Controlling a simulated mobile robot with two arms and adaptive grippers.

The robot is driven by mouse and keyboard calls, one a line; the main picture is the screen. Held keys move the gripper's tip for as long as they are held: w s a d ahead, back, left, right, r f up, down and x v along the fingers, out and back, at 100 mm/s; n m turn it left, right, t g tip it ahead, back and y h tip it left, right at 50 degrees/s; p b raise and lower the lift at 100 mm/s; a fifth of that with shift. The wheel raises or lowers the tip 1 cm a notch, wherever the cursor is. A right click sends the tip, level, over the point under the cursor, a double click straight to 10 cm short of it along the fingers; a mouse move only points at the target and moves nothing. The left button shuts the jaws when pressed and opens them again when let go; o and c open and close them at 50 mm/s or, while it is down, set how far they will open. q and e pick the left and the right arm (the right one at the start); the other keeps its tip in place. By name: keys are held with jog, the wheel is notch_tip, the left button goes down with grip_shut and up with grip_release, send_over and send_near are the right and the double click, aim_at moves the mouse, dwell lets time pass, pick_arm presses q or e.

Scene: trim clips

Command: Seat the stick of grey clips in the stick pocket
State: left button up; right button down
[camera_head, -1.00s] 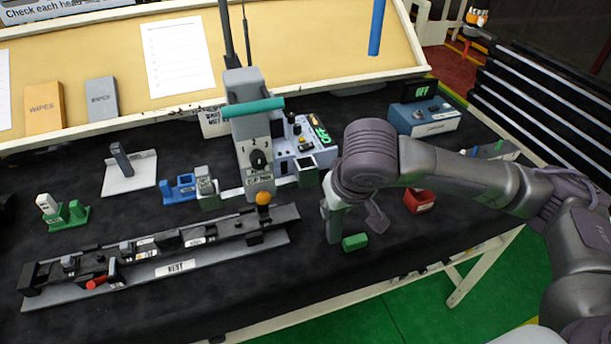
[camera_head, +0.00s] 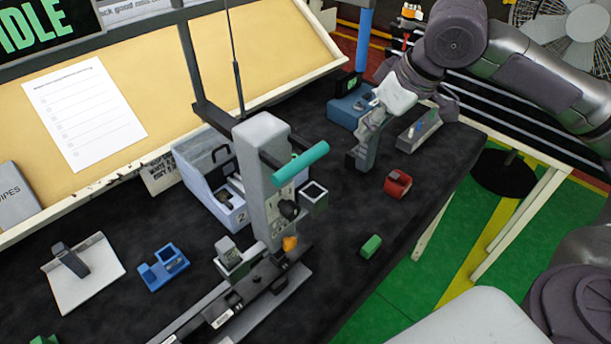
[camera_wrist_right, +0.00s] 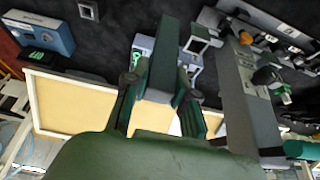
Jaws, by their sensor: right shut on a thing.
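My right gripper (camera_head: 378,120) is at the back right of the table, by the blue box. It is shut on the stick of grey clips (camera_head: 366,151), a dark grey bar that points down, tilted slightly. In the right wrist view the stick (camera_wrist_right: 166,55) runs out from between the two fingers (camera_wrist_right: 157,98). Whether its lower end touches the table is unclear. A square open-topped pocket (camera_head: 314,196), apparently the stick pocket, is on the right side of the grey press (camera_head: 262,165). The stick is apart from it, to the right and farther back. My left gripper is out of view.
A blue box (camera_head: 349,109) and a grey tray (camera_head: 420,131) flank my right gripper. A red holder (camera_head: 398,184) and a green block (camera_head: 371,246) lie nearer the front edge. The press has a teal handle (camera_head: 300,164). Black cloth between pocket and red holder is clear.

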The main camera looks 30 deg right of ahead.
jog(key=w+a+f+p, duration=0.2)
jog(key=w+a+f, duration=0.1)
jog(key=a+f, duration=0.6)
jog(key=shift+a+f+p, duration=0.2)
jog(key=shift+f+p, duration=0.2)
jog(key=shift+f, duration=0.15)
jog(key=c, duration=0.9)
grip_release()
jog(key=shift+c, duration=0.2)
pick_arm(q)
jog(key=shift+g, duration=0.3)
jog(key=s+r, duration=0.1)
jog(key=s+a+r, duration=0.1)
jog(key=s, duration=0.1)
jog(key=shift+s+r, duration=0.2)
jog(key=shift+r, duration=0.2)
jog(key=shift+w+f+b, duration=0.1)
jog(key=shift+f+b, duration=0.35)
jog(key=shift+b, duration=0.05)
pick_arm(e)
jog(key=v, duration=1.2)
jog(key=shift+r, duration=0.2)
